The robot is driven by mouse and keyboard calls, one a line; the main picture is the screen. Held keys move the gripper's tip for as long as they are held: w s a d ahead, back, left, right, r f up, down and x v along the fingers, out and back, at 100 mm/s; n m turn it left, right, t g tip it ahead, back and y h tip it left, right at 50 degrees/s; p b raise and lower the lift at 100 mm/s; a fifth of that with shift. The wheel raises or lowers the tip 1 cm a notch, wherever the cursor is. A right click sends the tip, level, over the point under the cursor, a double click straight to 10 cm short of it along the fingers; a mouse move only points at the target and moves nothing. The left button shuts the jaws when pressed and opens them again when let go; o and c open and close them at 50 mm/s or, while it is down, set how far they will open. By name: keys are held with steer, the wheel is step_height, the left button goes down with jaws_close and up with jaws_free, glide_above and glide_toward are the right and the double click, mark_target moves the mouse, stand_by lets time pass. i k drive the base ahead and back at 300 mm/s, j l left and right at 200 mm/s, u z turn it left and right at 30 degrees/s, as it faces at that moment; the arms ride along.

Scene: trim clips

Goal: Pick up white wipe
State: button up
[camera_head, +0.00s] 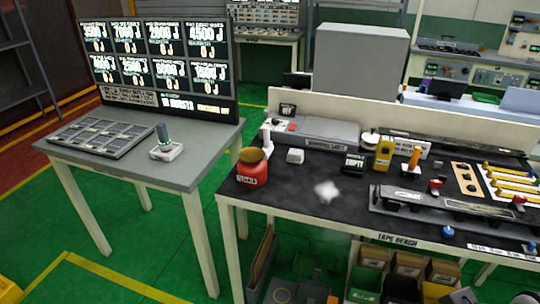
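A white wipe (327,191), a small crumpled piece, lies on the black top of the tape bench (300,204), toward its left front part. It lies apart from the things around it, with bare bench top on all sides. My gripper is not in view.
A red container with a brown top (252,172) stands left of the wipe, near the bench's left edge. A small white block (295,156) is behind it. A black label stand (354,163), a yellow device (384,153) and a long grey rail (450,207) stand to the right.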

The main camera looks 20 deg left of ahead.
mark_target(296, 156)
steer(key=i+j+u, duration=0.25)
steer(key=u, duration=0.25)
steer(key=i+j+u, duration=0.25)
steer(key=u, duration=0.2)
steer(key=i+j+u, duration=0.1)
steer(key=i+u, duration=0.2)
steer(key=u, duration=0.2)
steer(key=i+u, duration=0.3)
steer(key=u, duration=0.15)
steer(key=i+l+u, duration=0.15)
steer(key=i+u, duration=0.15)
steer(key=u, duration=0.2)
steer(key=i+l+u, duration=0.2)
steer(key=u, duration=0.25)
steer(key=i, duration=0.05)
